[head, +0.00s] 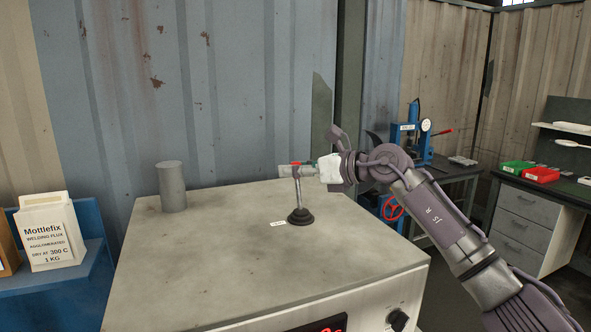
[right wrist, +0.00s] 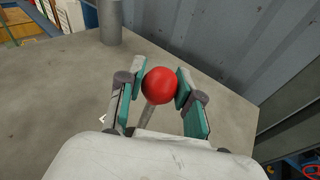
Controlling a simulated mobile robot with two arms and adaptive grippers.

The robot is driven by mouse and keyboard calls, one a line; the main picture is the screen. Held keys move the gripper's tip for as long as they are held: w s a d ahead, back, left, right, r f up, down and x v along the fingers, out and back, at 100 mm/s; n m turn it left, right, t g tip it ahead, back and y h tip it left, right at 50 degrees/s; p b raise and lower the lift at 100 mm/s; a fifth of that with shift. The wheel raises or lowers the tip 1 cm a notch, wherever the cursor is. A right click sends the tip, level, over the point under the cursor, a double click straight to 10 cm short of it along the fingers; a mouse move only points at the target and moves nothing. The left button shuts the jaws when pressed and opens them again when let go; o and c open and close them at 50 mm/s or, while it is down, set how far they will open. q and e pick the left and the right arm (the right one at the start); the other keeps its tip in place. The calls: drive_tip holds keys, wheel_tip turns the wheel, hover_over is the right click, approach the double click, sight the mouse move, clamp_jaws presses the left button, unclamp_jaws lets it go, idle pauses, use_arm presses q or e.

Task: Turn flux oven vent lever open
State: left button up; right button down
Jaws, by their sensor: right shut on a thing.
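The vent lever stands on top of the flux oven (head: 200,250), with a dark round base (head: 300,216) and a thin metal rod (head: 298,188). A red ball knob tops the lever and shows large in the right wrist view (right wrist: 159,85). My right gripper (head: 296,168) reaches in from the right and is shut on the red knob. In the right wrist view its teal-padded fingers (right wrist: 160,88) sit on both sides of the knob. The rod stands close to upright in the head view. My left gripper is not in view.
A grey vent pipe (head: 172,188) stands at the oven top's back left. A small white label (head: 278,223) lies beside the lever base. A Mottlefix flux box (head: 47,232) stands on a blue shelf at left. The corrugated wall is close behind the oven.

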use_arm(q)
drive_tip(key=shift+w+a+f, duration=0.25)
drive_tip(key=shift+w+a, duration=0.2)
use_arm(e)
drive_tip(key=shift+w+f, duration=0.25)
drive_tip(key=shift+w, duration=0.3)
drive_tip(key=shift+f, duration=0.1)
drive_tip(key=c, duration=1)
unclamp_jaws()
drive_tip(key=shift+o, duration=1.2)
drive_tip(key=shift+w+f, duration=0.1)
drive_tip(key=shift+w, duration=0.1)
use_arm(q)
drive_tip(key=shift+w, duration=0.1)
use_arm(e)
drive_tip(key=shift+s, duration=0.1)
drive_tip(key=shift+s, duration=0.1)
drive_tip(key=shift+s+d+r, duration=0.2)
drive_tip(key=shift+d+r, duration=0.05)
drive_tip(key=shift+d, duration=0.05)
drive_tip(key=v, duration=1.1)
drive_tip(key=shift+d, duration=0.15)
